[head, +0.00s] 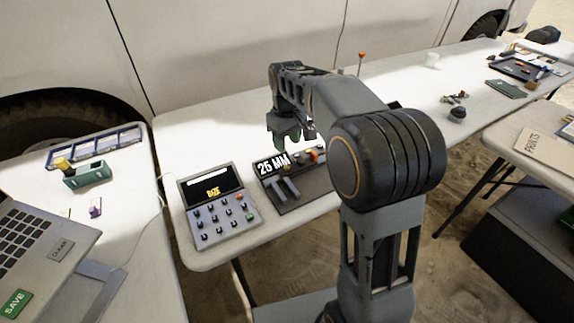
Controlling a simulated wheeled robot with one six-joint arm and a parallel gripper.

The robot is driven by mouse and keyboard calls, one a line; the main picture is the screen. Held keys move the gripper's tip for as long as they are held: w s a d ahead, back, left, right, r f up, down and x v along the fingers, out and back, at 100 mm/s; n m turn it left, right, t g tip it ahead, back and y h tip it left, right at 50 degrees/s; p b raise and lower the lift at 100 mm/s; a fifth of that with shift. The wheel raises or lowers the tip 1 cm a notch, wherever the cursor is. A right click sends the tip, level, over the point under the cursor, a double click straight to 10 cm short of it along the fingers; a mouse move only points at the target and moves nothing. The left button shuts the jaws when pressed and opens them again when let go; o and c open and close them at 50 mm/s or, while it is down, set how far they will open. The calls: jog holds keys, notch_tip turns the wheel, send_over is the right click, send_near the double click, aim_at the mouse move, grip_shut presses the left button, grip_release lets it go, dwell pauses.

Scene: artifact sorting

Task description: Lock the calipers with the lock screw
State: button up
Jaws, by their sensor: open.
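The calipers (283,190) lie on the white table in front of my arm, as a dark unit with grey jaws. A display reading "25 MM" (272,164) stands at their back left. Small orange knobs (314,154) show at their right end, close to my arm; I cannot tell for sure which is the lock screw. My gripper (287,143) points down above and behind the display, apart from the calipers. It is open, and nothing shows between its fingers. My arm hides part of the area right of the calipers.
A grey keypad box with a screen (218,207) stands just left of the calipers. A laptop (35,245) and a green holder (88,175) are on the left table. A thin orange-tipped rod (361,62) stands behind my arm. The white table behind the keypad box is clear.

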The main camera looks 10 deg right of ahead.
aim_at(287, 166)
notch_tip(287, 166, down, 9)
jog(key=shift+r+b, duration=0.15)
jog(key=shift+b, duration=0.7)
jog(key=shift+c, duration=0.2)
grip_shut()
